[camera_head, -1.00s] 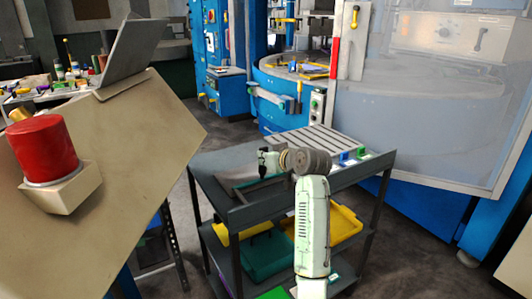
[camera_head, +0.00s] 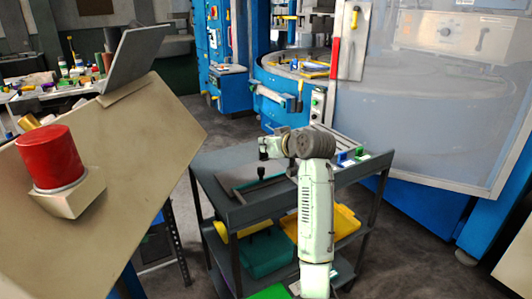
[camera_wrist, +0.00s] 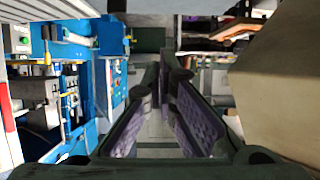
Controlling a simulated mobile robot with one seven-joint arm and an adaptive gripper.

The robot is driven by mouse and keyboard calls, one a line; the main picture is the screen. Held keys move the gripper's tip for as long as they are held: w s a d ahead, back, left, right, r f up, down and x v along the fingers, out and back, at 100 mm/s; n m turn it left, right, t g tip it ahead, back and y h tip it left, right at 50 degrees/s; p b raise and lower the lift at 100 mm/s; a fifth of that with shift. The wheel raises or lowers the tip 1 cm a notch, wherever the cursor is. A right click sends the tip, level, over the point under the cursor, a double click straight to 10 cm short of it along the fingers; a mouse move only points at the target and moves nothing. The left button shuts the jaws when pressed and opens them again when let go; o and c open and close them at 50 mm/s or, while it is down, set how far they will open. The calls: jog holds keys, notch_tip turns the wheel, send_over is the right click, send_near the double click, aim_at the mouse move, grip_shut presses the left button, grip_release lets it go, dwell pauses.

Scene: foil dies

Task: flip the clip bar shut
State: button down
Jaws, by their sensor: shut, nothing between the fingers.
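A flat grey plate (camera_head: 233,176) lies on the top of the dark cart. A dark green bar (camera_head: 262,182) with a black knob (camera_head: 261,172) is at the plate's near right side; I take it to be the clip bar. It looks low over the plate, but I cannot tell whether it is fully down. My gripper (camera_head: 264,155) is shut and empty, above and beyond the knob, apart from it as far as I can see. The wrist view shows my finger pads (camera_wrist: 163,88) with nothing between them; I cannot make out the bar there.
The cart top (camera_head: 209,166) has a raised rim. A slatted rack with small blue and green blocks (camera_head: 342,157) is on its right. Yellow and green bins (camera_head: 265,252) sit below. A tilted tan panel with a red button (camera_head: 47,157) stands at left, blue machines behind.

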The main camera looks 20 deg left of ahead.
jog(key=s+d+r+b, duration=0.1)
jog(key=s+d+r, duration=0.2)
jog(key=d+r, duration=0.1)
jog(key=shift+s+r+b, duration=0.25)
jog(key=shift+r+b, duration=0.05)
jog(key=shift+b, duration=0.05)
jog(key=shift+d, duration=0.1)
